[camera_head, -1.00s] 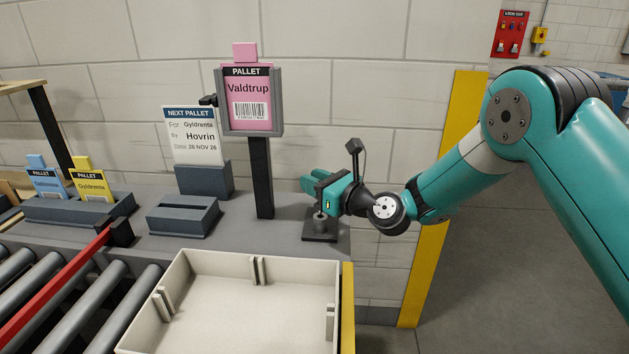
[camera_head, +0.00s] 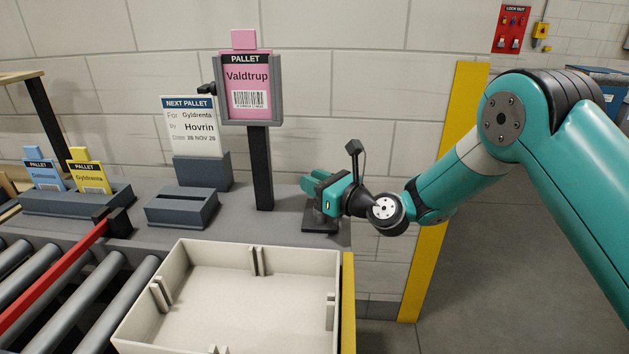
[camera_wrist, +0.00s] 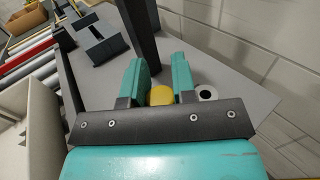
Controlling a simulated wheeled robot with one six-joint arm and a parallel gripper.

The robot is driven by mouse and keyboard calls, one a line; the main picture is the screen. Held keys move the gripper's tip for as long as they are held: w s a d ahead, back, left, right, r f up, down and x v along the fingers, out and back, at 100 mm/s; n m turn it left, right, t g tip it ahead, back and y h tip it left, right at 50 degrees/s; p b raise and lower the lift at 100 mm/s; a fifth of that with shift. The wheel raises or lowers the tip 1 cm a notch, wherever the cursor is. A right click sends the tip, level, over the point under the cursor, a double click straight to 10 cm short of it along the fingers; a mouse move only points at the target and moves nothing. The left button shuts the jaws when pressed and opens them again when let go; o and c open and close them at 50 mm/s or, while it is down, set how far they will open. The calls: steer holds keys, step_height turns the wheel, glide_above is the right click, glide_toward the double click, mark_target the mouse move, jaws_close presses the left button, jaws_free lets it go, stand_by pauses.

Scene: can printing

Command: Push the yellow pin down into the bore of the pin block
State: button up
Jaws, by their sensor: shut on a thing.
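My gripper (camera_head: 312,187) is low over the dark base of the pin block (camera_head: 318,228) at the right end of the grey bench. In the wrist view, its two teal fingers (camera_wrist: 157,80) are shut on the yellow pin (camera_wrist: 161,95), whose round top shows between them. A pale ring with a dark hole (camera_wrist: 206,93) shows just right of the right finger, apart from the pin; it looks like the top of the block's bore. The pin's lower end is hidden. In the head view, my gripper hides the pin and most of the block.
A dark post with a pink Valdtrup pallet card (camera_head: 246,85) stands just left of my gripper. A slotted grey block (camera_head: 182,208) is further left. An open cream tray (camera_head: 235,300) is in front. The wall is close behind.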

steer(key=shift+f+b, duration=0.65)
steer(key=shift+f, duration=0.45)
steer(key=o, duration=1)
steer(key=b+v, duration=0.9)
steer(key=v, duration=0.8)
steer(key=shift+s+d, duration=0.15)
